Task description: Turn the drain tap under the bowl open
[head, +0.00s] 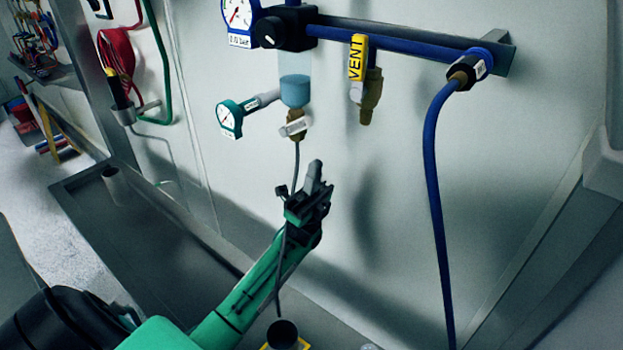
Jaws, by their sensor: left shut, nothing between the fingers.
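The clear bowl (295,88) with blue liquid hangs below the black regulator. Under it is the brass drain tap (296,118) with a pale tagged piece across it. I cannot tell the tap's exact setting. A thin grey drain tube (296,160) hangs from the tap, passes by my left gripper and runs down to a dark cup. My left gripper (315,170) is shut and empty, pointing up below the tap, with a visible gap between them. My right gripper is not in view.
A teal gauge (229,118) sticks out left of the tap. A yellow VENT handle (357,58) on a brass valve is to the right. A blue hose (432,190) hangs further right. The dark cup (282,334) stands at the bottom. The wall between is bare.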

